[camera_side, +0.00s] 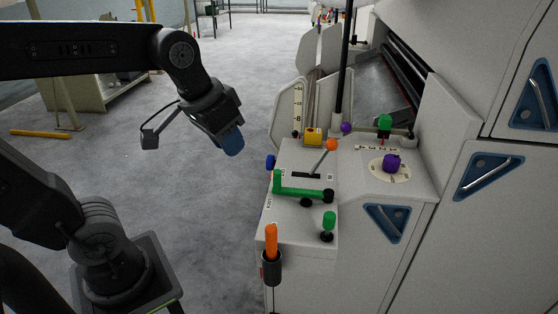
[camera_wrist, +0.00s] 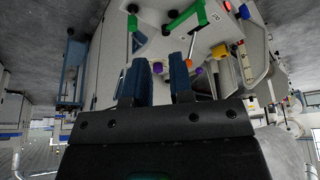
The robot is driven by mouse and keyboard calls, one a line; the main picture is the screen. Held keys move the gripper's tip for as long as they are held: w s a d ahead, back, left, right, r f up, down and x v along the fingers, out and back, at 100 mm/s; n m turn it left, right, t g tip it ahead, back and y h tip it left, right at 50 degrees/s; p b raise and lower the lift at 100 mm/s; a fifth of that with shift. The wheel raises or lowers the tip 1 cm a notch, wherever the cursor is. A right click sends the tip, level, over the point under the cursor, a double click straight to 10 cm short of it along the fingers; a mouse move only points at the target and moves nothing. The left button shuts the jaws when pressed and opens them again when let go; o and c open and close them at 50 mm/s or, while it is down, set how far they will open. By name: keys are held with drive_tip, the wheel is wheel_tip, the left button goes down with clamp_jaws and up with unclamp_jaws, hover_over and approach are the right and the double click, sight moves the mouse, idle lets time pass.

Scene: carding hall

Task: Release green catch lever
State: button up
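The green catch lever (camera_side: 300,191) lies across the top of the machine's control panel (camera_side: 310,232). It has a raised green end at the left and a black end at the right. In the wrist view the green lever (camera_wrist: 188,17) shows at the top, beyond the fingertips. My gripper (camera_side: 232,145) hangs in the air to the left of the panel and above it, clear of the lever. In the wrist view my gripper (camera_wrist: 158,70) has its two blue fingers apart with nothing between them. In the side view the fingers overlap.
Around the lever stand an orange-knobbed lever (camera_side: 331,145), a green-knobbed lever (camera_side: 328,222), a purple knob (camera_side: 391,163), a yellow block (camera_side: 313,136) and an orange handle in a black holder (camera_side: 271,267). A black post (camera_side: 344,65) rises behind. The floor left of the panel is clear.

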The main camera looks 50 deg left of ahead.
drive_tip(key=shift+n+g, duration=0.7)
drive_tip(key=shift+g, duration=0.2)
drive_tip(key=w, duration=0.2)
drive_tip(key=w+a+r, duration=0.1)
drive_tip(key=w, duration=0.2)
drive_tip(key=w+a+r, duration=0.1)
drive_tip(key=w, duration=0.1)
drive_tip(key=shift+w+a+r, duration=0.15)
drive_tip(key=shift+w+a, duration=0.1)
clamp_jaws()
drive_tip(key=w+a+f+n+g, duration=0.1)
drive_tip(key=w+a+f, duration=0.2)
drive_tip(key=w, duration=0.3)
drive_tip(key=w+a+f+n+g+h, duration=0.1)
drive_tip(key=w+a+f+n+g, duration=0.1)
drive_tip(key=w+a+f, duration=0.2)
drive_tip(key=w+a+f+n+g+h, duration=0.1)
drive_tip(key=w+a+f+g, duration=0.1)
drive_tip(key=w+a, duration=0.5)
drive_tip(key=shift+w+a+f, duration=0.15)
drive_tip(key=shift+w+f, duration=0.75)
drive_tip(key=shift+w, duration=0.2)
